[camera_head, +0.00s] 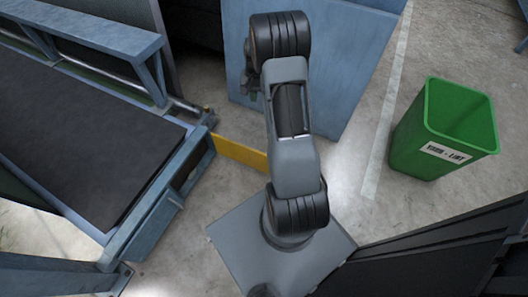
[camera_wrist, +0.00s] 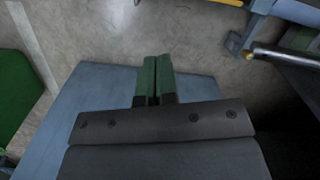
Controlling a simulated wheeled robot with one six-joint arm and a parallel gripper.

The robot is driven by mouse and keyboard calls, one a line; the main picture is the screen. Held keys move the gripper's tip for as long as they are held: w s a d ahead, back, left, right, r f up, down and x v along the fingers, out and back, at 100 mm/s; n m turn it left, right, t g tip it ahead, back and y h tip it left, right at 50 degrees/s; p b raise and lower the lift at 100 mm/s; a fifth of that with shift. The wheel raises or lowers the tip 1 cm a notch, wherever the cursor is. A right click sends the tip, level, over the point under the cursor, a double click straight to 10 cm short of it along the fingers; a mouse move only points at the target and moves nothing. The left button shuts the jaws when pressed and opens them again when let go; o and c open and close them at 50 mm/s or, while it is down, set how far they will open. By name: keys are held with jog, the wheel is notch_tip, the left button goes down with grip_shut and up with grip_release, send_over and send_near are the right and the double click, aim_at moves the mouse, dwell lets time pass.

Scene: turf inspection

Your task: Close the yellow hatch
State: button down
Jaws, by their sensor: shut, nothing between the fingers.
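The yellow hatch (camera_head: 240,153) is a thin upright panel in the head view. Its left end meets the corner of the blue conveyor frame (camera_head: 150,222), and it sticks out to the right across the floor. Its right end is hidden behind my arm. A small strip of yellow (camera_wrist: 231,2) shows at the top edge of the wrist view. My gripper (camera_wrist: 157,62) has its two green fingers shut together with nothing between them. It is apart from the hatch, above the blue panel's edge in the wrist view. My arm hides most of the gripper in the head view.
A conveyor with a black belt (camera_head: 75,130) fills the left. A blue panel (camera_head: 345,60) lies behind my arm. A green bin (camera_head: 415,145) stands at the right, also in the wrist view (camera_wrist: 18,90). Dark panels (camera_head: 440,255) stand lower right. Grey floor is clear around the hatch.

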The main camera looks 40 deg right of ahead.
jog(key=s+d+f+m+g+y+b, duration=0.15)
jog(key=d+f, duration=0.25)
jog(key=f, duration=0.6)
jog(key=d+f+m+t+y+b, duration=0.1)
jog(key=d+f+m+b, duration=0.15)
jog(key=f, duration=0.85)
jog(key=s+a+f+b, duration=0.4)
jog(key=a+f, duration=0.1)
jog(key=f, duration=0.4)
jog(key=shift+s+a, duration=0.15)
jog(key=shift+a, duration=0.2)
jog(key=shift+a+g+h, duration=0.1)
jog(key=shift+g+h, duration=0.15)
